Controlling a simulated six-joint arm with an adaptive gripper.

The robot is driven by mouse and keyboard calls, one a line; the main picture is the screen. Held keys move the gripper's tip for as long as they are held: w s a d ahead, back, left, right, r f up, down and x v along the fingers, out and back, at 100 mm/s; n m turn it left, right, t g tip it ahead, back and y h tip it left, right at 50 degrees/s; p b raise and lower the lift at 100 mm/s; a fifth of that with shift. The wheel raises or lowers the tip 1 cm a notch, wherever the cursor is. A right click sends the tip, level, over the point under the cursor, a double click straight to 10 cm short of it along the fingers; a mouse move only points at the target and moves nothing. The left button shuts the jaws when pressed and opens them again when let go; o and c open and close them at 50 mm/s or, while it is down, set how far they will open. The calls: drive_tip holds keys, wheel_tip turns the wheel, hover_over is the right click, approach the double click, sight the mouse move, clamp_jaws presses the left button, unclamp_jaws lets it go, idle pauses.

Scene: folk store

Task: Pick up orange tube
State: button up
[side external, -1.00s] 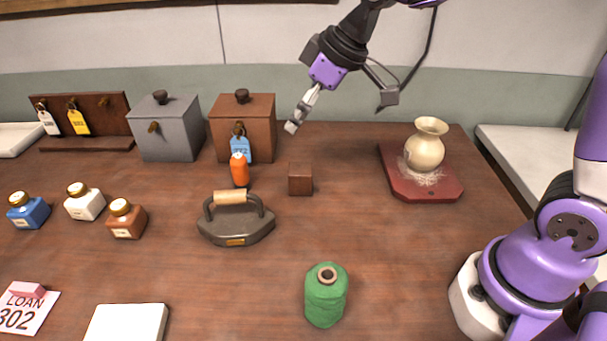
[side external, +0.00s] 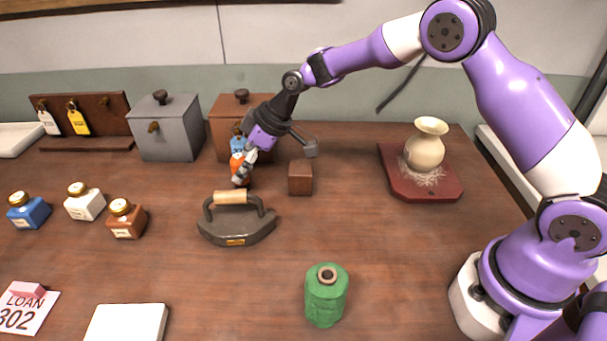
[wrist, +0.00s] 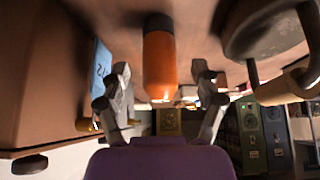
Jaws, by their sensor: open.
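The orange tube (side external: 236,164) stands upright on the wooden table, behind the flat iron and in front of the brown box. In the side view my gripper (side external: 241,181) is low at the tube and hides part of it. In the wrist view the orange tube (wrist: 159,62) shows between the two fingers of my gripper (wrist: 162,84), with a gap on each side. The fingers are open and hold nothing.
The flat iron (side external: 236,228) is close in front and a small brown cube (side external: 300,178) is just right. The brown box (side external: 226,106) with its blue tag and the grey box (side external: 165,134) stand behind. A green spool (side external: 326,296) is in front.

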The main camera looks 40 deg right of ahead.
drive_tip(key=shift+x, duration=1.15)
drive_tip(key=c, duration=1)
